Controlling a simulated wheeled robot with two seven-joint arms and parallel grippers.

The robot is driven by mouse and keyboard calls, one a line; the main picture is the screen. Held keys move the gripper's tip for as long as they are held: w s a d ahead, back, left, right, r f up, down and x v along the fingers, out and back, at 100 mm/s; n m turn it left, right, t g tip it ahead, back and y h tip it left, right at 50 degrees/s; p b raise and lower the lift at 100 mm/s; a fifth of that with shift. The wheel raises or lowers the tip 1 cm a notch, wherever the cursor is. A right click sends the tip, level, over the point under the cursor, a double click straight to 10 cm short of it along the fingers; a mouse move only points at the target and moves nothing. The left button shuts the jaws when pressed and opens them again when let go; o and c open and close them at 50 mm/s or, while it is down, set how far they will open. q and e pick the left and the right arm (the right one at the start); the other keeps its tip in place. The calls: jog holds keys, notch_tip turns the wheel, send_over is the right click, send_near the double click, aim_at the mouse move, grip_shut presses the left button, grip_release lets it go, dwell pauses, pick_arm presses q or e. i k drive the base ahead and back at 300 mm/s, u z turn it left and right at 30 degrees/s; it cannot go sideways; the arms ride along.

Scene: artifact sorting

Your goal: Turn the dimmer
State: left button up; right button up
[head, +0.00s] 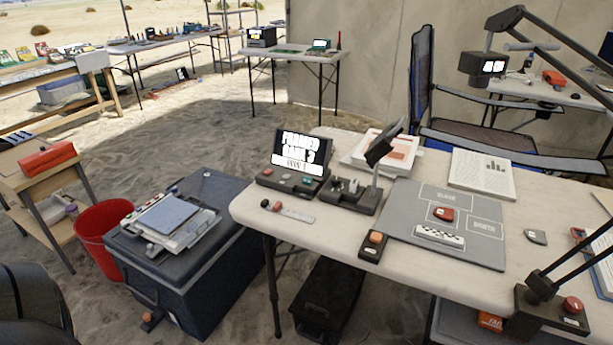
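A red round knob (573,305) sits on top of a dark box-shaped base (548,318) at the near right edge of the table; it looks like the dimmer. A black jointed arm (570,262) rises from this base and leaves the picture at the right. At the upper right, a black jointed arm (560,40) carries a dark lamp-like head (476,68) with small lit white marks. I cannot see whether the two arm pieces join. Neither of my grippers is in view.
The white table (335,222) holds a grey mat (400,240) with a red piece, a console with a lit screen (300,150), a small box with an orange button (375,240) and papers (482,172). A dark case (185,260) and red bin (103,225) stand left.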

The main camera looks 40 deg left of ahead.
aim_at(335, 181)
jog(key=u, duration=0.95)
